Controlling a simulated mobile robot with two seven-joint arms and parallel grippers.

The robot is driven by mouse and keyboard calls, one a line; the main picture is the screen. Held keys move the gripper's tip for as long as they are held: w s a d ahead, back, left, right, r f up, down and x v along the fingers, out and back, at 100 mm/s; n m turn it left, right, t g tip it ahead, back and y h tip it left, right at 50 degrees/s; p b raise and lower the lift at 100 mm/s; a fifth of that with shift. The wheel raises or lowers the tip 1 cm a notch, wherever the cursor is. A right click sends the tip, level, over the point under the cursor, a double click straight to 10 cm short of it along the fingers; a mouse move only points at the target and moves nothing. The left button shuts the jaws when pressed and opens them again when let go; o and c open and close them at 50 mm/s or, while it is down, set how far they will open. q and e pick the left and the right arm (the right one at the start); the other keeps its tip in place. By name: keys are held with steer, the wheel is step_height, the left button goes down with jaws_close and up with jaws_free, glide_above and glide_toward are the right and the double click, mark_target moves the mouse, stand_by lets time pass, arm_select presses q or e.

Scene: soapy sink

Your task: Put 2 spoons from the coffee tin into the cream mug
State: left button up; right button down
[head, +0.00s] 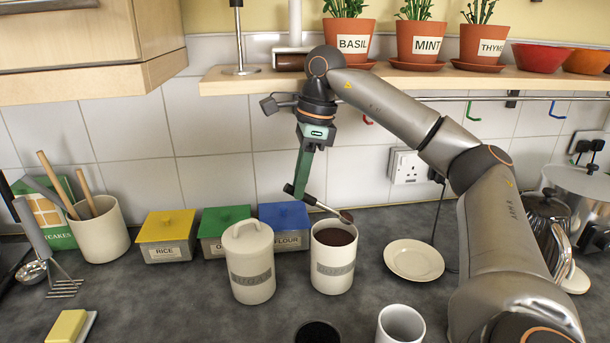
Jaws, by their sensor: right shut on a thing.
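The coffee tin (333,279) is an open cream canister with a grey label, full of dark brown coffee, standing upright on the counter. My right gripper (298,189) is shut on a spoon (325,207), just left of the tin and above its rim. The spoon slants down to the right, and its bowl is over the tin's opening near the back right rim. The bowl looks dark brown; how much coffee it holds is too small to tell. The cream mug (401,327) stands at the bottom edge, right of the tin, partly cut off. My left gripper is out of view.
A lidded cream canister (250,272) stands close left of the tin. A dark mug (317,334) is at the bottom edge, left of the cream mug. A white saucer (413,260) lies to the right. Yellow, green and blue lidded boxes (285,217) stand behind; the shelf (430,82) overhangs.

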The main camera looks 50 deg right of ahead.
steer(key=shift+w+a+f+g+h+p, duration=0.2)
steer(key=shift+w+a+g+h+p, duration=0.45)
steer(key=shift+a+h+p, duration=0.1)
steer(key=shift+w+a+f+g+h+p, duration=0.2)
steer(key=shift+w+a+g+h+p, duration=0.4)
steer(key=shift+a+h+p, duration=0.1)
steer(key=shift+w+a+f+g+h+p, duration=0.2)
steer(key=shift+w+a+g+h+p, duration=0.35)
steer(key=shift+a+g+h+p, duration=0.15)
